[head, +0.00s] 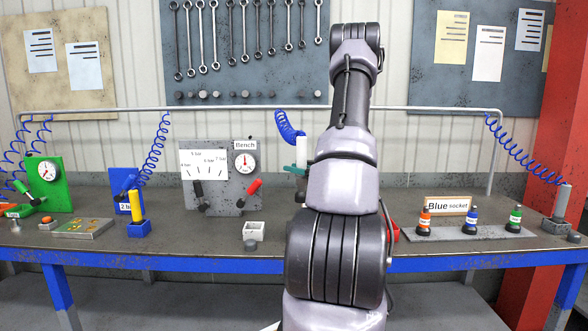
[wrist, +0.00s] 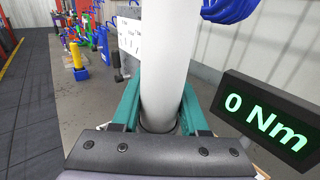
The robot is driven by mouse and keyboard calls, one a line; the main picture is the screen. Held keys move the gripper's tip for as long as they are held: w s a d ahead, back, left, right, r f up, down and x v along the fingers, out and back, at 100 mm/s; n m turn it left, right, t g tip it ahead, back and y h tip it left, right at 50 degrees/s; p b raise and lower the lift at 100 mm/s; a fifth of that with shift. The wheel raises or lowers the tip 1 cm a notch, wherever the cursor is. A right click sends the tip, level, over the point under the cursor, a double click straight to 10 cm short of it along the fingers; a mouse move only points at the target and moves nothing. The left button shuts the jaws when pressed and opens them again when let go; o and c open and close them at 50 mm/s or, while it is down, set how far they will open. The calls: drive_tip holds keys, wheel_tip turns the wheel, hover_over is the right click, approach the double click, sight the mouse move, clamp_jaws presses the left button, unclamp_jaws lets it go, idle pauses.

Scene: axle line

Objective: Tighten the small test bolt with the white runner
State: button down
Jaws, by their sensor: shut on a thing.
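The white runner (head: 302,148) stands nearly upright behind my arm in the head view, under a blue coiled hose (head: 290,128). In the wrist view the white runner (wrist: 165,70) is a thick white cylinder between the teal fingers of my gripper (wrist: 160,112). My gripper (head: 296,169) is shut on it; in the head view only a bit of teal shows beside my arm. A dark display (wrist: 268,120) in the wrist view reads 0 Nm. I cannot make out the small test bolt; my arm hides part of the bench.
A grey panel marked Bench (head: 222,175) carries a gauge, a black lever and a red lever. A small white box (head: 254,229) stands before it. A yellow runner (head: 137,205) is at left. Orange, blue and green sockets (head: 470,222) stand at right by the Blue socket sign (head: 447,205).

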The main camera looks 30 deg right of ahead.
drive_tip(key=shift+f, duration=4.8)
idle(0.4)
wheel_tip(320, 180, up, 7)
idle(1.0)
